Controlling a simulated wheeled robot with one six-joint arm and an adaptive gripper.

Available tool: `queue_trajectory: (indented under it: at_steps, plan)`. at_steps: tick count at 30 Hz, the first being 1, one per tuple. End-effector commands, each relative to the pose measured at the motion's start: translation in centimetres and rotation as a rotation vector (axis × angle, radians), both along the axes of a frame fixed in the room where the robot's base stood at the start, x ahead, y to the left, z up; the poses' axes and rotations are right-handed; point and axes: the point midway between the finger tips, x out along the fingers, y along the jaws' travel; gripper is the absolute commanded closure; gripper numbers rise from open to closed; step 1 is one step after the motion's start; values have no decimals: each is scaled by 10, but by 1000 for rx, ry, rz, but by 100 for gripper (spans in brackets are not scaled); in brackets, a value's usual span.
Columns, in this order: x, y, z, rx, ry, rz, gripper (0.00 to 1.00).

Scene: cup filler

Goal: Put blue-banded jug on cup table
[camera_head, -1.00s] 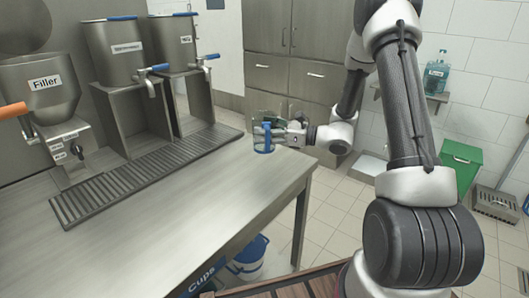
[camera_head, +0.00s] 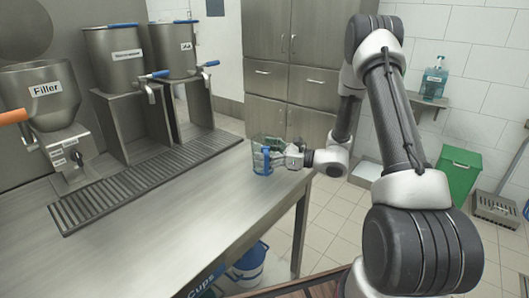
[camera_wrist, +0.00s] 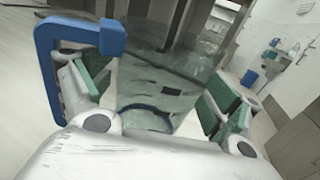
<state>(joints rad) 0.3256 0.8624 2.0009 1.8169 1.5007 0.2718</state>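The clear jug (camera_head: 256,152) has a blue handle and is roughly upright at the far right end of the steel table (camera_head: 225,205). I cannot tell whether its base touches the tabletop. In the wrist view the clear jug wall (camera_wrist: 165,80) stands between my gripper's two green-padded fingers (camera_wrist: 155,100). Its blue handle (camera_wrist: 80,35) loops around the left finger. A blue band (camera_wrist: 148,115) shows low on the jug. The jug's far side is hard to make out.
A filler (camera_head: 45,95) and two steel dispensers (camera_head: 115,55) (camera_head: 173,48) line the table's back, behind a drain grate (camera_head: 150,178). Blue and white buckets (camera_head: 245,265) stand under the table. Grey cabinets (camera_head: 290,85) are behind. The table's front half is clear.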

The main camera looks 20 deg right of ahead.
Motion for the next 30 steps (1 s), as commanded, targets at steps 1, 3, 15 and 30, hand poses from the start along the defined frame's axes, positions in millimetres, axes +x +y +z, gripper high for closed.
queue_trajectory:
  at_steps: [1, 3, 15, 30]
  plan:
    - [0, 0, 0, 0, 0, 0, 6]
    - [0, 0, 0, 0, 0, 0, 6]
    - [-11, -19, 3, 1, 1, -4, 6]
    - [-63, -96, 3, 0, 0, -2, 6]
